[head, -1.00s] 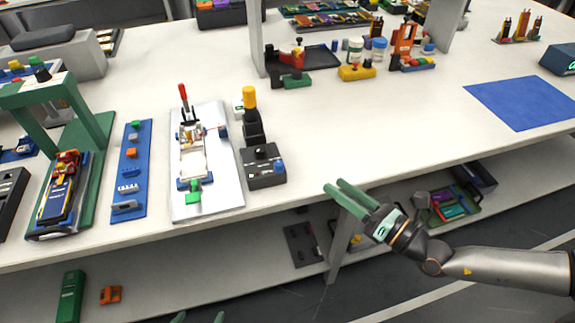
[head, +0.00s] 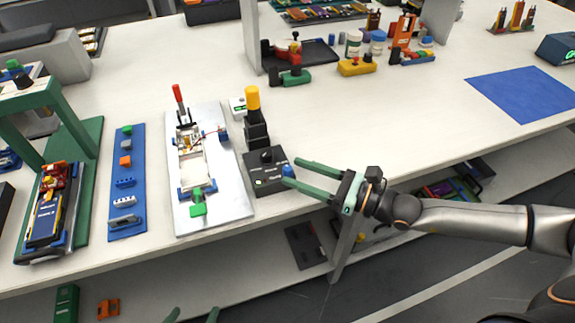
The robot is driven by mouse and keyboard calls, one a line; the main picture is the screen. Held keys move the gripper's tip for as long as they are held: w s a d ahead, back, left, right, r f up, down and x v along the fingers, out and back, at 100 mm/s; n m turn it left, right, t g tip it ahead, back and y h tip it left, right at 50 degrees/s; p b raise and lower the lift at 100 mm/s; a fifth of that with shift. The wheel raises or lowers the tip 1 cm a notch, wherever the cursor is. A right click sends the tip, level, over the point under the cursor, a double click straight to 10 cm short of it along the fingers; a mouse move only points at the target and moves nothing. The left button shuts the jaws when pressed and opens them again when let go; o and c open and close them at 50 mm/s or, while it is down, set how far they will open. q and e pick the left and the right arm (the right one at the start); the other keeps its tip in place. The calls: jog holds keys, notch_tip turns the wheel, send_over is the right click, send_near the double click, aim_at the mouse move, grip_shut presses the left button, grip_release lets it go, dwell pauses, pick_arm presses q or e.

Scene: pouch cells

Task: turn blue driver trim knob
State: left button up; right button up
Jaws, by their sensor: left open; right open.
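The blue driver trim knob (head: 288,170) sits on the right side of a small black control box (head: 262,188) near the table's front edge. A larger black knob (head: 266,156) is on the same box. My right gripper (head: 292,172) reaches in from the right with its green fingers apart, fingertips at the blue knob. The lower fingertip overlaps the knob's lower edge in the picture; I cannot tell whether it touches. My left gripper (head: 194,316) shows only as two green fingertips apart at the bottom edge, below the table front, empty.
A black driver with a yellow top (head: 253,99) stands just behind the box. A metal plate with a fixture and red-handled clamp (head: 236,205) lies to its left. A blue strip (head: 127,168) is further left. The table to the right is clear up to a blue mat (head: 525,95).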

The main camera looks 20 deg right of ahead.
aim_at(292, 171)
jog(key=shift+x, duration=1.65)
grip_shut()
